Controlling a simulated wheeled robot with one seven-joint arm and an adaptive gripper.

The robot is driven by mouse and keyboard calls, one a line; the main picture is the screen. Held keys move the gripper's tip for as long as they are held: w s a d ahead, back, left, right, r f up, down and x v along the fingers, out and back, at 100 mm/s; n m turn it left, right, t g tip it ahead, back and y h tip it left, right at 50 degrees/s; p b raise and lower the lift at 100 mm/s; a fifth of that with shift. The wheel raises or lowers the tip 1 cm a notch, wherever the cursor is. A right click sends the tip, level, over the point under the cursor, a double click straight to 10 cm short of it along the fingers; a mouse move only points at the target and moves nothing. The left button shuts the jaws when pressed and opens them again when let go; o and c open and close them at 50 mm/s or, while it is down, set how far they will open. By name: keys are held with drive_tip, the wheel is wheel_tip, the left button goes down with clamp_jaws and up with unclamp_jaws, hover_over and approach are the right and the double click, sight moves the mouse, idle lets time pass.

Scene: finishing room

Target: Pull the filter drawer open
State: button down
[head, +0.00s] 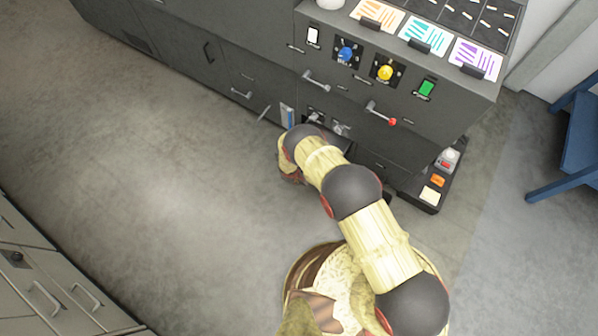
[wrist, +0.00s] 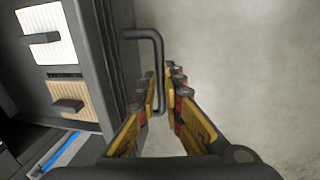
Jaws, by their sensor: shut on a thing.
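The filter drawer shows in the wrist view, with its dark grey front (wrist: 92,50) facing right. Behind that front, a white ribbed filter (wrist: 50,38) and a tan ribbed filter (wrist: 70,98), each with a dark tab, are visible from above, so the drawer stands at least partly open. Its dark bar handle (wrist: 157,60) sticks out to the right. My gripper (wrist: 168,75) has its yellow fingers on either side of the handle and is shut on it. In the head view my arm hides most of the drawer and the gripper.
The grey cabinet (head: 400,100) has knobs, lever handles and a red-tipped lever (head: 383,114). A low ledge (head: 425,195) with small coloured parts juts out at its right. A blue stool (head: 575,150) stands far right. Floor (head: 160,170) to the left is clear.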

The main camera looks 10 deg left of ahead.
drive_tip(key=shift+s+f, duration=0.1)
drive_tip(key=shift+s, duration=0.25)
drive_tip(key=c, duration=1.9)
unclamp_jaws()
drive_tip(key=shift+w, duration=0.1)
drive_tip(key=shift+a, duration=0.1)
wheel_tip(320, 180, up, 12)
drive_tip(key=s, duration=0.2)
drive_tip(key=shift+a, duration=0.3)
drive_tip(key=shift+f, duration=0.1)
